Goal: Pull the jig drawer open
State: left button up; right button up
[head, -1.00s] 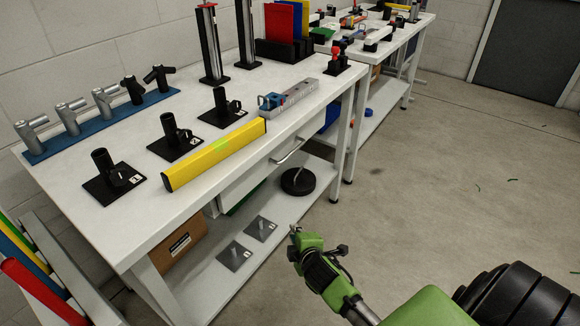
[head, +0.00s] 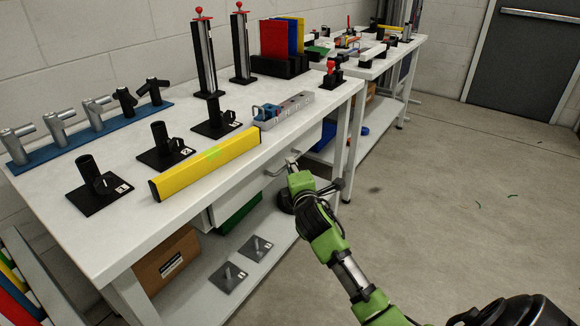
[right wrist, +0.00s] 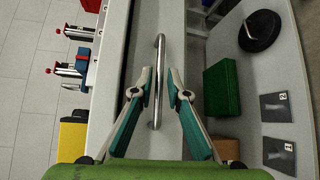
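The jig drawer (head: 230,200) is a white drawer under the near workbench's top, and its front looks closed. Its metal bar handle (right wrist: 158,52) runs lengthwise through the middle of the right wrist view. In the head view the handle (head: 272,171) is partly hidden by my right gripper (head: 291,162). In the right wrist view my right gripper (right wrist: 160,82) is open, with one fingertip on each side of the bar and gaps visible. My left gripper is not in view.
A yellow beam (head: 207,164) lies along the bench top's front edge, near several black stands. A lower shelf holds a green box (head: 238,214), a cardboard box (head: 168,264) and a round black base (right wrist: 260,30).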

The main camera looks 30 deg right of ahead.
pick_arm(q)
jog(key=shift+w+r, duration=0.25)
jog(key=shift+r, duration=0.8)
pick_arm(e)
jog(key=shift+x, duration=1.6)
grip_shut()
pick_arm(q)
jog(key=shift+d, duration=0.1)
